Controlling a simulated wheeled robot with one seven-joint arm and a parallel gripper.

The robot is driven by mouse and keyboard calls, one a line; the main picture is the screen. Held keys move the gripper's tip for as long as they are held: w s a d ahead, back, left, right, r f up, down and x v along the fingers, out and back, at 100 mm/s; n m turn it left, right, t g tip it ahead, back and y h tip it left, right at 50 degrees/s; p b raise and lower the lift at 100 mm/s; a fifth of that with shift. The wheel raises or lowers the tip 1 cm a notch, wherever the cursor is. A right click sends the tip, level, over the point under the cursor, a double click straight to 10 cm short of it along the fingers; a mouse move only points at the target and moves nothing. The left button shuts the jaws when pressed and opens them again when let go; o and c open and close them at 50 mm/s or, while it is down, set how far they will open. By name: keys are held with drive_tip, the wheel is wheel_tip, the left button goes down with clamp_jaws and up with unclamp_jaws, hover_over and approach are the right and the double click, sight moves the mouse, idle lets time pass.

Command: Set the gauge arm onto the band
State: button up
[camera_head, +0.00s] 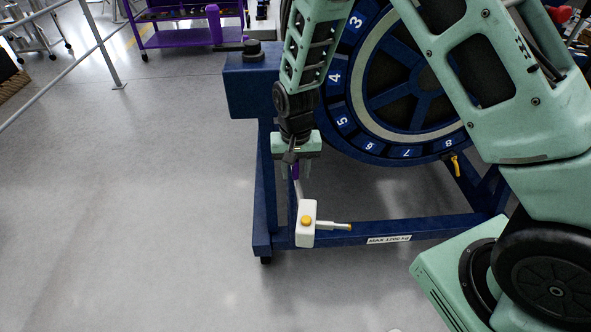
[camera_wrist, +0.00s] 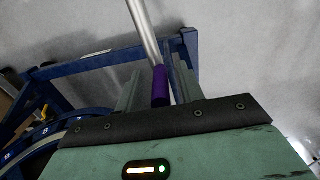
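My gripper (camera_head: 291,174) points down and is shut on this purple grip, which also shows in the wrist view (camera_wrist: 161,88) with the silver rod (camera_wrist: 144,30). The gauge arm hangs in front of the stand's lower left. Behind stands a blue round fan case with a numbered rim (camera_head: 342,121) and a pale ring (camera_head: 368,118). I cannot tell which is the band. My arm hides its right side.
A blue stand (camera_head: 263,200) carries the case; its lower beam has a load label (camera_head: 389,239). A yellow-handled part (camera_head: 455,165) hangs under the rim. A purple cart (camera_head: 180,38) and a railing (camera_head: 95,30) are farther back. The floor at left is clear.

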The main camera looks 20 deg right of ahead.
drive_tip(key=shift+f, duration=0.25)
clamp_jaws()
